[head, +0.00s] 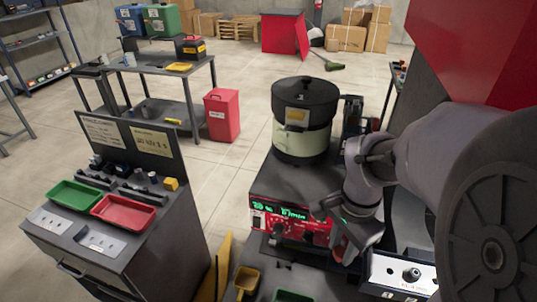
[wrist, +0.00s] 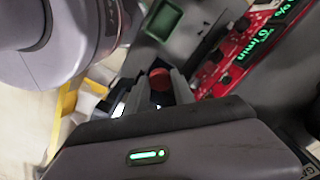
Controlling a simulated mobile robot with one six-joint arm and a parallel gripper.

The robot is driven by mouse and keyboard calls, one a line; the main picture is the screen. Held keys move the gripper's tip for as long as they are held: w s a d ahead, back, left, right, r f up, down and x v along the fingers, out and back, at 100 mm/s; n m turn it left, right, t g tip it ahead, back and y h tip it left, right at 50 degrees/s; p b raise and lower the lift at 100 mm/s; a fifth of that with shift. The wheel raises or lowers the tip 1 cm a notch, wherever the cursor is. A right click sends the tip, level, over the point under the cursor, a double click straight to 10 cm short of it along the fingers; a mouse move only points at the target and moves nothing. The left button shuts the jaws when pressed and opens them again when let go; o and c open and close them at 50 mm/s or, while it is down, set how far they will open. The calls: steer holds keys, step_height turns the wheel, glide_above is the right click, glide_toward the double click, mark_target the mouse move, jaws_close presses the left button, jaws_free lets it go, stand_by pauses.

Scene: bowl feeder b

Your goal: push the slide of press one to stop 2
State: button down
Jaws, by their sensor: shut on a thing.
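My gripper (head: 343,245) is low in front of the red control box in the head view. In the wrist view my gripper (wrist: 159,78) has its two fingers shut around a small round red knob (wrist: 160,86). The fingers hide the knob's sides, and I cannot tell from these frames what it is mounted on. In the head view my arm and gripper hide this knob. I cannot make out press one's slide or its stop marks in either view.
The red control box (head: 290,218) with green display text stands left of my gripper, below the bowl feeder (head: 304,130). A white panel with a dark knob (head: 402,275) is at lower right. A cabinet (head: 130,250) bears green and red trays.

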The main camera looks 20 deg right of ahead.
steer(key=shift+s+d, duration=0.15)
steer(key=shift+d, duration=0.1)
steer(key=c, duration=1.1)
jaws_free()
steer(key=shift+o, duration=0.2)
step_height(320, 180, up, 18)
steer(key=p, duration=0.6)
steer(key=shift+f, duration=0.25)
